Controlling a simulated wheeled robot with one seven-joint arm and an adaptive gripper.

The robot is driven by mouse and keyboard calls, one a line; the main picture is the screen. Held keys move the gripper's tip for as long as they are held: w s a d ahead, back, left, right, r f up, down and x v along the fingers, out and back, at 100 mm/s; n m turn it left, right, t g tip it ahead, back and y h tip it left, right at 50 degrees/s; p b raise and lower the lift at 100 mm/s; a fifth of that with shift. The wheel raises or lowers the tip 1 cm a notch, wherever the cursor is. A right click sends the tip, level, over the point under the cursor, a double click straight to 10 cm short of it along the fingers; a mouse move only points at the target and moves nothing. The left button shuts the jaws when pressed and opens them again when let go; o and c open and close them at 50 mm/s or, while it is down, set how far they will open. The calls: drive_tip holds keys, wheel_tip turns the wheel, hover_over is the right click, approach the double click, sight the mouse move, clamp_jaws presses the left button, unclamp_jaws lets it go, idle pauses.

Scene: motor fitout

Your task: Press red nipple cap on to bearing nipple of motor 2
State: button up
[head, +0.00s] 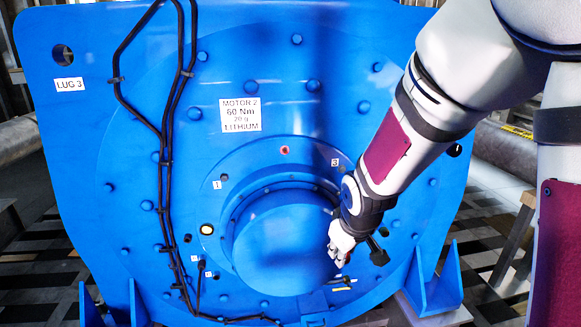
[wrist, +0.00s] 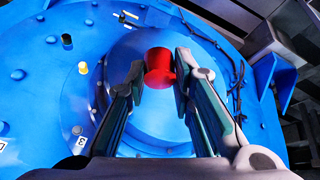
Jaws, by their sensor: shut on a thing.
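Motor 2 (head: 240,180) is a large blue housing with a round raised hub (head: 280,250) at its front. My gripper (wrist: 160,80) is shut on the red cap (wrist: 159,66), which sits between its two fingertips in front of the blue hub in the wrist view. In the head view my gripper (head: 342,250) is at the hub's right side, and the cap is hidden there. A pale stub (wrist: 83,67) stands on the blue face, left of and apart from the cap in the wrist view. I cannot tell for sure which fitting is the bearing nipple.
A label (head: 240,115) reads MOTOR 2. A small red spot (head: 285,150) shows above the hub. Black cables (head: 165,180) run down the motor's left side. A black cylinder (wrist: 67,41) stands near the pale stub. A blue bracket (head: 434,282) juts out at lower right.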

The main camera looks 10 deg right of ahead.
drive_tip(key=w+r+n+t+y, duration=0.3)
drive_tip(key=w+r+n+t, duration=0.1)
drive_tip(key=w+n, duration=0.3)
drive_tip(key=w+a+r+n+t+y, duration=0.1)
drive_tip(key=w+r+n+t+y, duration=0.3)
drive_tip(key=w+n+t, duration=0.3)
drive_tip(key=n, duration=0.4)
drive_tip(key=shift+w+y, duration=0.3)
drive_tip(key=shift+w, duration=0.1)
